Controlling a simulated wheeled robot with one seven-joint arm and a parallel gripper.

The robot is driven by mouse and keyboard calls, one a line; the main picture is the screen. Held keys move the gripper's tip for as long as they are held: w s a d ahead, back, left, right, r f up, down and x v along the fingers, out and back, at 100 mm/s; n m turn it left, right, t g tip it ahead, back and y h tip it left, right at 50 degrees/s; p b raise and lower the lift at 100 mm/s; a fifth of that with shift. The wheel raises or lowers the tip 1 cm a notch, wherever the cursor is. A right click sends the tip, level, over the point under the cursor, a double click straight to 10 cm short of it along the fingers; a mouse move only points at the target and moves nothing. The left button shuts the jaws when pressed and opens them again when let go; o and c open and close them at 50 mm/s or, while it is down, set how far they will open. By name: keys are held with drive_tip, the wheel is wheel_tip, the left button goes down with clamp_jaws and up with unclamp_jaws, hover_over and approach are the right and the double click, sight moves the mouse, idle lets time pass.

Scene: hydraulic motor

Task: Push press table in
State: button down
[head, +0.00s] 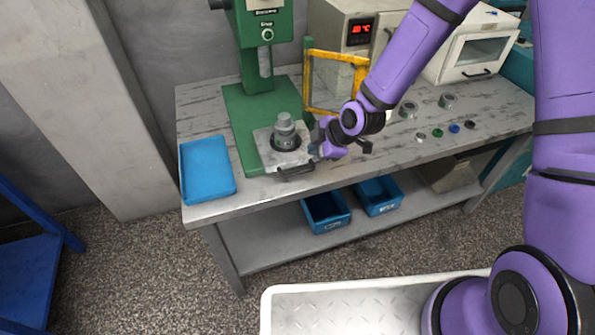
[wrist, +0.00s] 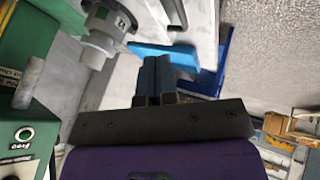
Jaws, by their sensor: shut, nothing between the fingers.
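The press table (head: 264,152) is a grey metal plate with a dark handle (head: 296,172) on its front edge. It sits at the front of the green press base (head: 240,130), pulled out from under the press column. A grey cylindrical motor part (head: 285,133) stands upright on the plate; it also shows at the upper left of the wrist view (wrist: 103,35). My gripper (head: 316,150) is at the right side of the plate, close to its edge; whether it touches cannot be told. In the wrist view its two fingers (wrist: 155,75) are together with nothing between them.
A blue tray (head: 207,168) lies left of the press on the workbench (head: 365,170). A yellow-framed guard (head: 335,80) stands behind my gripper. Small rings and round parts (head: 438,132) lie to the right. Blue bins (head: 327,211) sit on the lower shelf.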

drive_tip(key=shift+s+a+x, duration=0.1)
drive_tip(key=shift+s+x, duration=0.05)
drive_tip(key=shift+x, duration=1.65)
drive_tip(key=shift+s+a+x, duration=0.1)
drive_tip(key=shift+s+x, duration=0.1)
drive_tip(key=shift+x, duration=1.65)
drive_tip(key=shift+s+x, duration=0.15)
drive_tip(key=shift+x, duration=1.65)
